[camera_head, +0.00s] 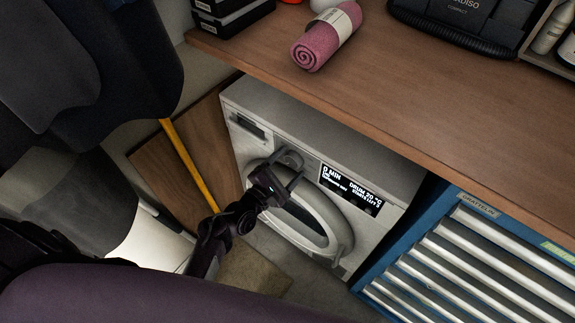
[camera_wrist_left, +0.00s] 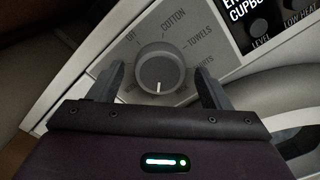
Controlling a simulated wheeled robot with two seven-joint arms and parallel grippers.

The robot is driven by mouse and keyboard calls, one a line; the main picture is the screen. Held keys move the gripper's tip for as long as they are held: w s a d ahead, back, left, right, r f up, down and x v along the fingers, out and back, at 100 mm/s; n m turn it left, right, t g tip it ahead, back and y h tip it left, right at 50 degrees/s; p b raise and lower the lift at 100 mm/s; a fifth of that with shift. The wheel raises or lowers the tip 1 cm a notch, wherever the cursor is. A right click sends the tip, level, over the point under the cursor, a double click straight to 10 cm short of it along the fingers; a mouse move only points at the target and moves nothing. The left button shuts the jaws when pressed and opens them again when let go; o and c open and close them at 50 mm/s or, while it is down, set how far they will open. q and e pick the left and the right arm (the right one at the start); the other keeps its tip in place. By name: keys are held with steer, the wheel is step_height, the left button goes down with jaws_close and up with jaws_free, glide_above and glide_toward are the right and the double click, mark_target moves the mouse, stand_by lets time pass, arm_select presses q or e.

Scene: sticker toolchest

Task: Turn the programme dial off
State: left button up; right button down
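The programme dial (camera_wrist_left: 160,69) is a round dark grey knob on the washing machine's light panel in the left wrist view. Its white mark sits at the bottom, pointing towards my gripper. The labels OFF, COTTON and TOWELS are around it, OFF at upper left; the lower labels are partly hidden by my fingers. My left gripper (camera_wrist_left: 162,80) is open, with one finger on each side of the dial and visible gaps to it. In the head view my left gripper (camera_head: 287,172) is at the front of the washing machine (camera_head: 380,165) and largely hides the dial. My right gripper is not in view.
A lit display (camera_head: 350,188) is right of the dial, above the round door (camera_head: 325,215). A wooden worktop (camera_head: 430,120) overhangs the machine and carries a rolled pink towel (camera_head: 325,38). A blue tool chest (camera_head: 400,245) stands at right. A yellow pole (camera_head: 190,165) leans at left.

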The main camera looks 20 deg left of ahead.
arm_select(q)
steer(key=c, duration=0.9)
steer(key=shift+m, duration=0.3)
